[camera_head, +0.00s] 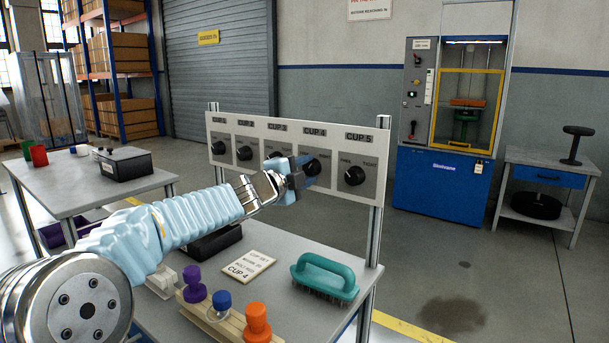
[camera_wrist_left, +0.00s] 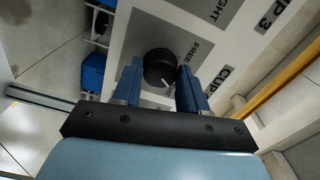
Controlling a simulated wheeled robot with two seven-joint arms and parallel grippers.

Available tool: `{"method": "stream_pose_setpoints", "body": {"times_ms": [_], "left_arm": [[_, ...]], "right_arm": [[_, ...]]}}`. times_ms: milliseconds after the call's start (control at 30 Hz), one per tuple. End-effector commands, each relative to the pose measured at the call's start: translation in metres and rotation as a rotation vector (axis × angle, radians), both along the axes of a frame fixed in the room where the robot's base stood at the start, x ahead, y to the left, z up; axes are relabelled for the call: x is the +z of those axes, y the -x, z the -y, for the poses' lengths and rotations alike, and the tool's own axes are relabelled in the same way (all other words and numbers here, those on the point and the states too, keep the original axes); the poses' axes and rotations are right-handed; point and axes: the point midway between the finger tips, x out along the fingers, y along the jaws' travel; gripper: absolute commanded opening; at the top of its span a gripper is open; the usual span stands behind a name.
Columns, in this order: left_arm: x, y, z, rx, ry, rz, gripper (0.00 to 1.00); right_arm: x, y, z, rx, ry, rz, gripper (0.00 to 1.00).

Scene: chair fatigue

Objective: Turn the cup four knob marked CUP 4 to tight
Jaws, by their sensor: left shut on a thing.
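The CUP 4 knob (camera_head: 313,168) is a round black dial on a grey plate of the white panel (camera_head: 289,128). My left gripper (camera_head: 300,172) reaches in from the left, with its blue fingers at this knob. In the left wrist view the knob (camera_wrist_left: 159,68) sits between the two fingers (camera_wrist_left: 160,88), which are shut on its sides. Its white pointer line lies at the knob's lower right in that view. My right gripper is out of view.
The CUP 5 knob (camera_head: 354,176) is just right of my gripper. Below on the bench stand a teal brush (camera_head: 325,277), a CUP 4 card (camera_head: 248,265) and a wooden rack with purple, blue and orange cups (camera_head: 257,322). A metal post (camera_head: 377,210) flanks the panel.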

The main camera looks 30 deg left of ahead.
Motion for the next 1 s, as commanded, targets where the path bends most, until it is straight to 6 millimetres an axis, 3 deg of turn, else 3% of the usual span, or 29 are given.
{"method": "stream_pose_setpoints", "body": {"times_ms": [400,967,1000], "left_arm": [[-0.0018,-0.0002,0.0007,-0.002,-0.195,0.012,0.12],[-0.0020,-0.0003,0.0010,-0.002,-0.225,0.014,0.12],[-0.0020,-0.0003,0.0010,-0.003,-0.225,0.014,0.45]], "right_arm": [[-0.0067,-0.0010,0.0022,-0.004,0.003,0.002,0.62],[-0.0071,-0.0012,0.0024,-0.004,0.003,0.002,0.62],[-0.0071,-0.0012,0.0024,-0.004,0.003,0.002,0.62]]}}
